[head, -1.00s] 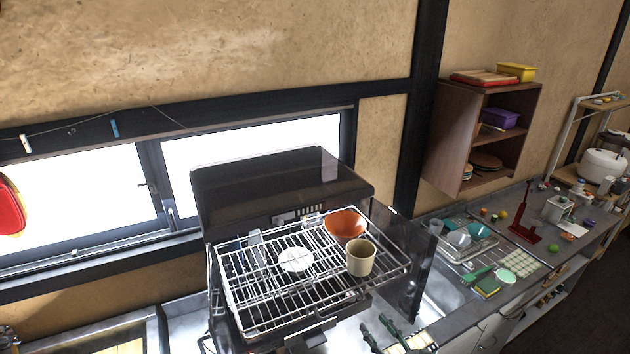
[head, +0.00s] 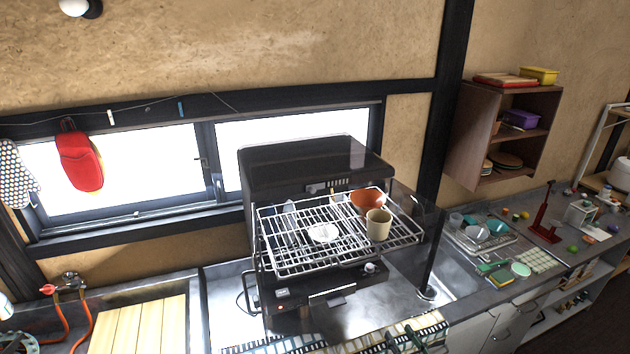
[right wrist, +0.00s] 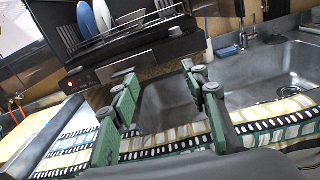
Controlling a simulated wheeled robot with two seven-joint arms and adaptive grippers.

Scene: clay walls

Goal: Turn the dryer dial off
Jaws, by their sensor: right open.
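The dish dryer (head: 315,170) stands on the counter in front of the window, its dark lid raised and its wire rack out. Its dial (head: 371,267) is a small round knob on the right of the lower front panel; it also shows in the right wrist view (right wrist: 175,32), too small to read its setting. My right gripper (head: 402,338) is at the bottom edge of the head view, in front of and below the dryer. In the right wrist view its green fingers (right wrist: 155,72) are apart and empty, clear of the dial. My left gripper is out of view.
The rack holds an orange bowl (head: 369,203), a beige mug (head: 379,226) and a white dish (head: 323,233). A patterned mat (right wrist: 165,142) lies along the counter front. The sink (right wrist: 265,85) is right of the dryer.

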